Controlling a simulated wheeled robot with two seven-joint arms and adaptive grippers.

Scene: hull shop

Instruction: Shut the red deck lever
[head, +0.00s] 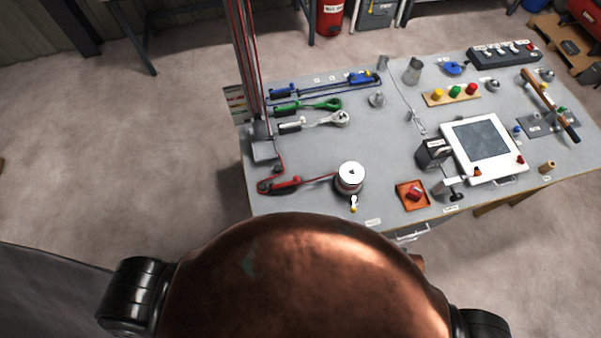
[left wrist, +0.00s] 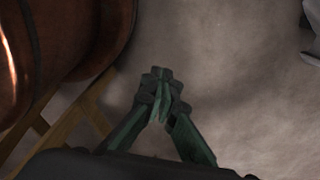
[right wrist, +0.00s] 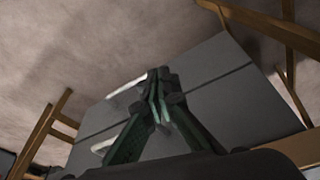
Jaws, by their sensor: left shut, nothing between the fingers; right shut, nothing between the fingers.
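The red lever (head: 283,186) sits on its dark base at the near left corner of the grey table. Red line runs from it to a winch drum (head: 351,178) with a white top on its right. Whether the lever stands open or shut is too small to tell. My left gripper (left wrist: 160,88) is shut and empty above bare floor in the left wrist view. My right gripper (right wrist: 158,85) is shut and empty in front of a grey drawer unit in the right wrist view. Neither gripper shows in the head view, and neither wrist view shows the lever.
Green (head: 318,104) and white (head: 325,120) levers lie behind the red one, with blue ones farther back. Red lines rise along a mast at the table's left edge. A red knob on an orange plate (head: 404,204) is right of the winch. The floor at left is clear.

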